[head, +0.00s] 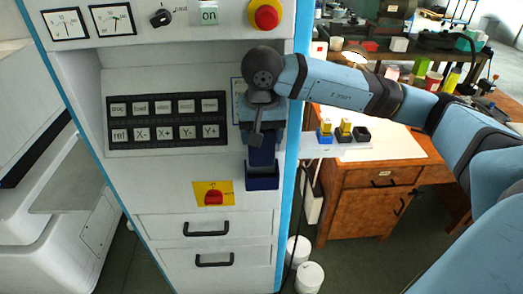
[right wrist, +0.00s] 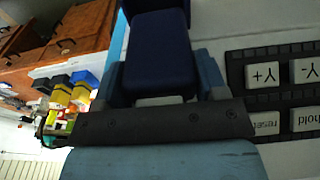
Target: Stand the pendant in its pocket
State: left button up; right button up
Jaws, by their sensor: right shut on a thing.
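The pendant (head: 262,155) is a dark blue block held upright in front of the white machine cabinet. My right gripper (head: 264,137) is shut on its upper part. In the right wrist view, which is upside down, the pendant (right wrist: 158,55) sits between my two blue fingers (right wrist: 160,80). The pocket (head: 262,180) is a dark blue open box on the cabinet front, directly below the pendant. Its edge shows at the top of the right wrist view (right wrist: 155,6). The pendant's lower end meets the pocket's mouth in the picture; I cannot tell how far inside it is. My left gripper is out of view.
A button keypad (head: 167,121) is left of my right gripper. A yellow label with a red mark (head: 213,194) is left of the pocket. Drawers (head: 207,229) are below. A red emergency stop (head: 265,15) is above. A wooden desk (head: 360,205) stands to the right.

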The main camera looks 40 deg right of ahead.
aim_at(262, 155)
notch_tip(262, 155, down, 6)
jog(key=shift+s+r+p, duration=0.1)
jog(key=shift+r+p, duration=0.15)
jog(key=shift+p, duration=0.2)
jog(key=shift+d+f, duration=0.1)
jog(key=shift+f, duration=0.1)
jog(key=shift+f+b, duration=0.3)
jog(key=o, duration=1.2)
jog(key=shift+o, duration=0.2)
jog(key=shift+r, duration=0.1)
jog(key=shift+r, duration=0.1)
